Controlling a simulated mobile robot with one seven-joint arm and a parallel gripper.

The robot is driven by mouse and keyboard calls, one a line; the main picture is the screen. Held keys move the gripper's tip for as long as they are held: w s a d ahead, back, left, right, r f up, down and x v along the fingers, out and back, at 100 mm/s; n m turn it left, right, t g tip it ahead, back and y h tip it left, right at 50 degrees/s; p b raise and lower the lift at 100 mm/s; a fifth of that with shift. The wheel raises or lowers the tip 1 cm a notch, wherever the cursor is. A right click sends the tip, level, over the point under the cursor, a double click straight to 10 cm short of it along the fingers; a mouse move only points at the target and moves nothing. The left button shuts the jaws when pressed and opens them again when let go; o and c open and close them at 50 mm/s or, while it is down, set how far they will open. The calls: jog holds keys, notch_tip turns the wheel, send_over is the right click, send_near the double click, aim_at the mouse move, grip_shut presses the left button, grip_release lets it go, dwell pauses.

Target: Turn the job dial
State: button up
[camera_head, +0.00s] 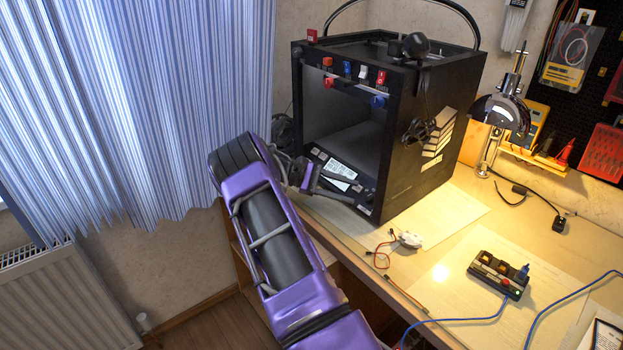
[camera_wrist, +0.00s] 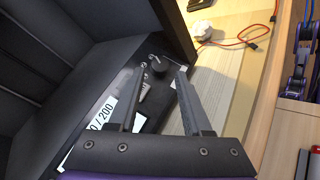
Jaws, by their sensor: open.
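A black box-shaped machine (camera_head: 428,150) with an open front stands on the desk. Its lower front panel carries a lit white display (camera_head: 341,171), whose label partly shows in the wrist view (camera_wrist: 102,114). A small dark round dial (camera_wrist: 158,66) sits on that panel, near the right end. My gripper (camera_head: 345,187) is at the panel, with its fingers pointing toward the panel's right end. In the wrist view my gripper (camera_wrist: 161,73) is open and empty, and the dial appears in the gap at the fingertips. I cannot tell whether the fingers touch it.
Red, white and blue parts (camera_head: 361,71) line the machine's upper front edge. A white object with red wires (camera_head: 407,240) lies on the desk to its right. A black box with blue cable (camera_head: 497,275) is nearer the front. A lamp (camera_head: 501,110) stands behind.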

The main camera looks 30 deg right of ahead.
jog(key=v, duration=1.3)
jog(key=shift+w+a, duration=0.2)
jog(key=shift+a, duration=0.05)
jog(key=shift+r, duration=0.1)
